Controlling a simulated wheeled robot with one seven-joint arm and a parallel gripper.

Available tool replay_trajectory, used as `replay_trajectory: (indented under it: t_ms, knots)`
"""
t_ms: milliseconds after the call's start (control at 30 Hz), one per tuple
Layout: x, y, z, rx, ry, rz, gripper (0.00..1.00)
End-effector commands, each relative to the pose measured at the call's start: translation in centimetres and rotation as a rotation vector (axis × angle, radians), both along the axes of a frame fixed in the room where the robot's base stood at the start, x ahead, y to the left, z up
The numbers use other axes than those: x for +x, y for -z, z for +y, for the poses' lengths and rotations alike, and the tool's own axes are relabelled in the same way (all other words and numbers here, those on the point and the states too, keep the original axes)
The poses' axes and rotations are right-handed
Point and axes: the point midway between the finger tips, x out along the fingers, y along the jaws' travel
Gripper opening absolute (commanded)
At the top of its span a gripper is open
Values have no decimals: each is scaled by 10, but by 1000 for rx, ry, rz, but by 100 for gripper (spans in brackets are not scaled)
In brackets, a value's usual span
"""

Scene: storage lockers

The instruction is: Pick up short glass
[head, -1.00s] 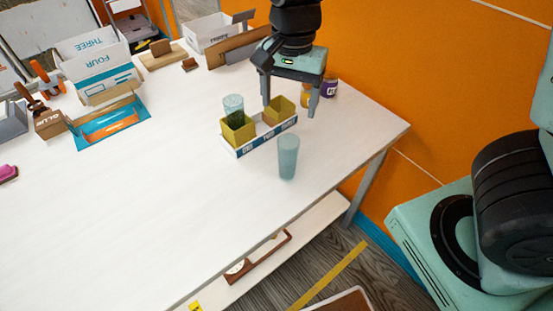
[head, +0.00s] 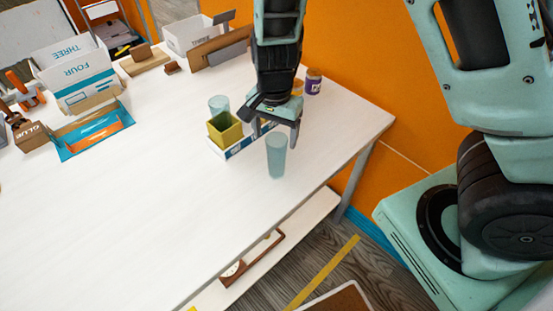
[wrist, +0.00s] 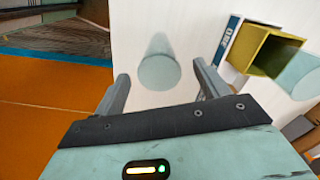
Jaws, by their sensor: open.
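A translucent blue-green glass (head: 276,158) stands upright on the white table, in front of the tray. It shows in the wrist view (wrist: 160,72) between and beyond my fingertips. A second similar glass (head: 218,103) is partly hidden behind a yellow open box (head: 225,133); it also shows at the wrist view's right edge (wrist: 302,74). I cannot tell for certain which glass is the short one. My gripper (head: 270,124) is open and empty, above and just behind the front glass, seemingly not touching it. The wrist view shows both fingers (wrist: 160,83) spread.
Jars, including a purple-labelled one (head: 313,82), stand behind. Boxes (head: 80,70) are at the back left. The table's front left (head: 130,210) is clear.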

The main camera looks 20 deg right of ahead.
Motion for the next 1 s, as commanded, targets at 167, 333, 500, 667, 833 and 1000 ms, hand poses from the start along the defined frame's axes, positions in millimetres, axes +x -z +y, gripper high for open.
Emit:
replay_trajectory:
  t_ms: [167, 333, 500, 667, 833, 1000]
  knots:
    - [1, 22, -6, -2, 4, 4, 74]
    - [2, 45, -6, -1, 2, 2, 74]
    - [1, 51, -6, -1, 0, 1, 74]
    - [2, 51, -6, -1, -1, 1, 71]
    - [2, 51, -6, -1, -1, 1, 24]
    - [2, 50, -6, -1, 0, 1, 10]
